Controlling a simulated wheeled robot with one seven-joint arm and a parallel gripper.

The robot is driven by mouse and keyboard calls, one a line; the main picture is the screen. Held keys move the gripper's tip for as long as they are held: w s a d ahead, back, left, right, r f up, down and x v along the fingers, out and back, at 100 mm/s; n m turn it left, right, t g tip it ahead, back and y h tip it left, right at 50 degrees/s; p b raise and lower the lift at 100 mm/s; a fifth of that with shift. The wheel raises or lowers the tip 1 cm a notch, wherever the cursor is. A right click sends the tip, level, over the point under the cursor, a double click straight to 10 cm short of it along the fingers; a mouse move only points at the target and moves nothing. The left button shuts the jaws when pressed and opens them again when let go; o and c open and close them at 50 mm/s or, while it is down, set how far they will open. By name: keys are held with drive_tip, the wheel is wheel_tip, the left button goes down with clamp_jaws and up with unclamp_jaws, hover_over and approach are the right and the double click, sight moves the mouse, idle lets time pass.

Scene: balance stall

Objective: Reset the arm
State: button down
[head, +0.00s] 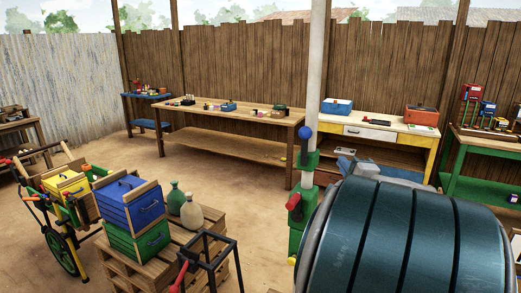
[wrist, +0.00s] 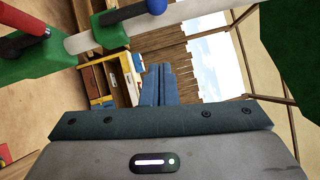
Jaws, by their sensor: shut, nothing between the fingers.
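My gripper (wrist: 159,72) shows in the wrist view as two blue-grey fingers pressed together, shut and empty. It points out past the dark palm plate towards the plank fence and a patch of sky. In the head view a large ridged dark-teal part, which looks like my own arm, fills the lower right. It hides the ground there, and the fingertips cannot be made out clearly.
A white post (head: 318,75) with green brackets (head: 303,210), a red-handled lever and a blue knob stands close by the arm. A pallet (head: 215,225) with crates (head: 130,205) and bottles is at lower left. A long wooden bench (head: 235,118) and a yellow table (head: 385,130) line the fence.

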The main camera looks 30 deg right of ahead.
drive_tip(key=a+f+n+g+y, duration=0.1)
drive_tip(key=a+f+n+g, duration=0.4)
drive_tip(key=a, duration=0.3)
drive_tip(key=a+f+n+g+y, duration=0.1)
drive_tip(key=a+f+n+g, duration=0.2)
drive_tip(key=a+f+n, duration=0.35)
drive_tip(key=s+a+f+n+g+y, duration=0.2)
drive_tip(key=s+a+n, duration=0.4)
drive_tip(key=a, duration=0.3)
drive_tip(key=s+a+f+n+g+y, duration=0.2)
drive_tip(key=s+a+n, duration=0.4)
drive_tip(key=a, duration=0.3)
drive_tip(key=s+f+g, duration=0.1)
drive_tip(key=g, duration=0.1)
drive_tip(key=shift+s+a+f+n+g+y, duration=0.15)
drive_tip(key=shift+f+n+g+y, duration=0.15)
drive_tip(key=shift+f+n+g, duration=0.1)
